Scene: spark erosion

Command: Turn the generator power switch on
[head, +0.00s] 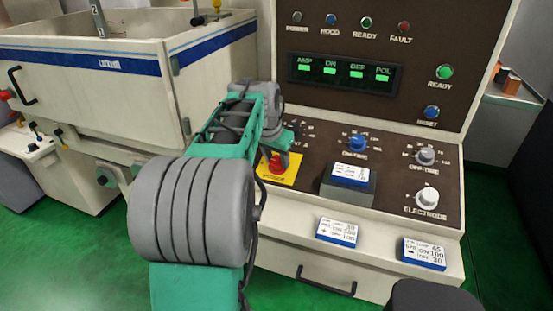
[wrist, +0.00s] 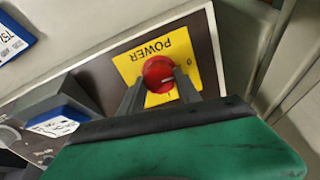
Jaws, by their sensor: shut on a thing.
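The generator power switch is a red rotary knob (wrist: 158,72) on a yellow plate (wrist: 133,62) marked POWER, with 0 and I marks. In the head view the red knob (head: 276,165) sits at the left end of the sloping control panel, partly behind my arm. My gripper (wrist: 160,84) is shut on the knob, with one dark finger on each side of it. A pale line shows on the knob's lower part; I cannot tell for sure which mark it points to.
Blue-and-white cards lie on a grey block (head: 348,190) and on the panel's front ledge (head: 375,245). Other knobs, including the electrode knob (head: 427,198), stand to the right. The display (head: 345,73) shows green segments. A white tank (head: 85,75) stands at left.

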